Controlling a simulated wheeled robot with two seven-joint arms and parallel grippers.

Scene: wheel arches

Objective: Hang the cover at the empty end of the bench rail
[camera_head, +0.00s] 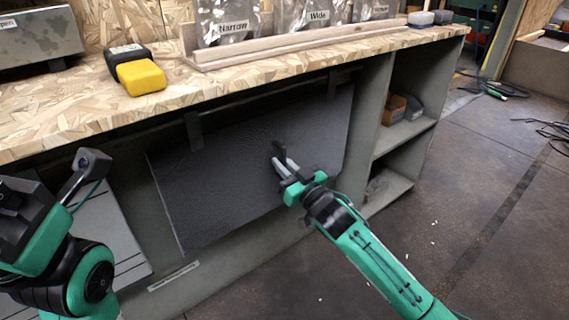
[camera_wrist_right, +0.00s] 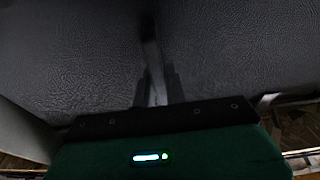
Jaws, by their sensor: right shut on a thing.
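The cover (camera_head: 235,185) is a large dark, textured panel below the bench top's front edge in the head view. It is slightly tilted, and two tabs rise from its top edge. The bench rail is in shadow under the top, so I cannot tell whether the tabs rest on it. My right gripper (camera_head: 283,161) is shut on the cover near the middle of its front face. In the right wrist view the cover (camera_wrist_right: 235,60) fills the space before the fingers. My left arm shows at the lower left, but its gripper fingers are not visible.
A grey ribbed panel (camera_head: 112,235) is at the lower left, partly behind my left arm. Open shelves (camera_head: 405,135) stand right of the cover. A yellow-and-black device (camera_head: 138,75) and labelled bags (camera_head: 228,22) are on the bench top (camera_head: 70,105). The floor at right is mostly clear, with cables farther back.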

